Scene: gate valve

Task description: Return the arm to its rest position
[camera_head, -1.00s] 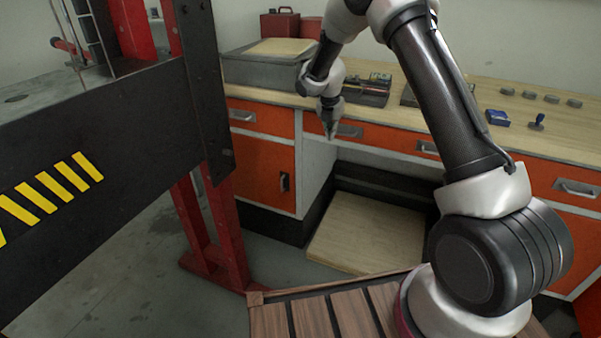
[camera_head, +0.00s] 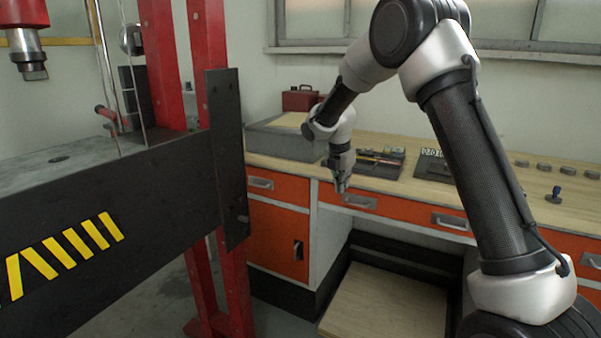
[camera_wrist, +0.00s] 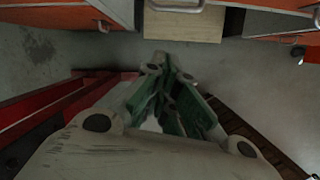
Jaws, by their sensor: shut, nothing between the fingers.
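My gripper (camera_head: 341,186) hangs at the end of my bent arm in the head view, pointing down in front of the workbench's orange drawers. It is shut, with nothing held. In the wrist view my gripper's fingers (camera_wrist: 165,95) come together over the floor. My arm rises on the right side of the head view, bends at the top and comes down toward the middle. No gate valve can be made out in these frames.
An orange workbench (camera_head: 277,223) with a wooden top runs along the wall, with a grey box (camera_head: 285,139) and tools on it. A black beam with yellow stripes (camera_head: 110,228) on a red press frame (camera_head: 207,60) stands at left. A wooden board (camera_head: 385,305) lies low under the bench.

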